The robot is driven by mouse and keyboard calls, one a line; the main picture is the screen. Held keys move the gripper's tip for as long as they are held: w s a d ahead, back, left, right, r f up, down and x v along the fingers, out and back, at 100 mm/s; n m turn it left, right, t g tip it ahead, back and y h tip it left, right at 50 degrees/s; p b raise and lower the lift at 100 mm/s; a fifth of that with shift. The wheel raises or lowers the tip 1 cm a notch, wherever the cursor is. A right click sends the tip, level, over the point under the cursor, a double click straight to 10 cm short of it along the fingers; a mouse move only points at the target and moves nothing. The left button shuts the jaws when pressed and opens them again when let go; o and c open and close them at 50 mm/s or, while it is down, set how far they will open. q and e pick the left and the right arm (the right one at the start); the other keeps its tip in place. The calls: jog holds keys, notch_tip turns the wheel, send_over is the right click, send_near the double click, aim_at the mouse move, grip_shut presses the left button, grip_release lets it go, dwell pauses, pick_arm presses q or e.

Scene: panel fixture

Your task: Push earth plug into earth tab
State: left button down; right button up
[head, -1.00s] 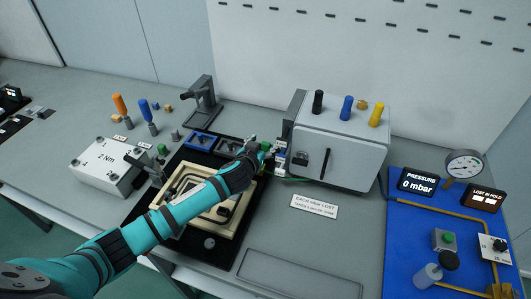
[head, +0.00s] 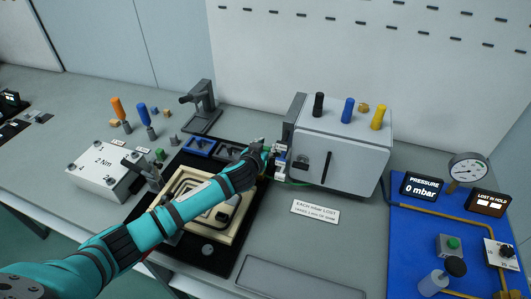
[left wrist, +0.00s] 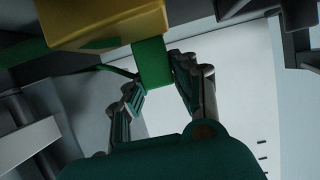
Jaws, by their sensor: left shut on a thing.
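My left gripper (head: 272,150) is at the left side of the grey box (head: 340,150) in the head view. In the left wrist view its two fingers (left wrist: 157,92) are shut on the green earth plug (left wrist: 152,64). The plug's upper end meets a gold-yellow block (left wrist: 108,22), which looks like the earth tab. I cannot tell whether the plug is inside it or only against it. A green wire (left wrist: 108,70) runs left from the plug and also shows below the box's left side (head: 290,183). In the head view the fingers and fixture largely hide the plug. My right gripper is not in view.
The grey box carries black, blue and yellow handles on top. A wooden tray (head: 243,228) lies under my left arm. A 2 Nm block (head: 105,165) stands left. A blue panel (head: 412,250) with a gauge is at right.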

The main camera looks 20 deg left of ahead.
pick_arm(q)
jog(key=shift+r, duration=0.45)
jog(key=shift+s+a+r+b, duration=0.1)
jog(key=shift+s+r+b, duration=0.05)
jog(key=shift+r, duration=0.5)
jog(key=shift+s+a+r+b, duration=0.1)
jog(key=shift+s+r+b, duration=0.05)
jog(key=shift+r, duration=0.45)
jog(key=s+a+r+b, duration=0.1)
jog(key=s+a, duration=0.2)
jog(key=s, duration=0.4)
jog(key=s+a+b, duration=0.1)
jog(key=s+a, duration=0.2)
jog(key=s, duration=0.3)
jog(key=shift+s+a+r, duration=0.35)
jog(key=shift+a, duration=0.05)
jog(key=c, duration=1.7)
grip_release()
grip_shut()
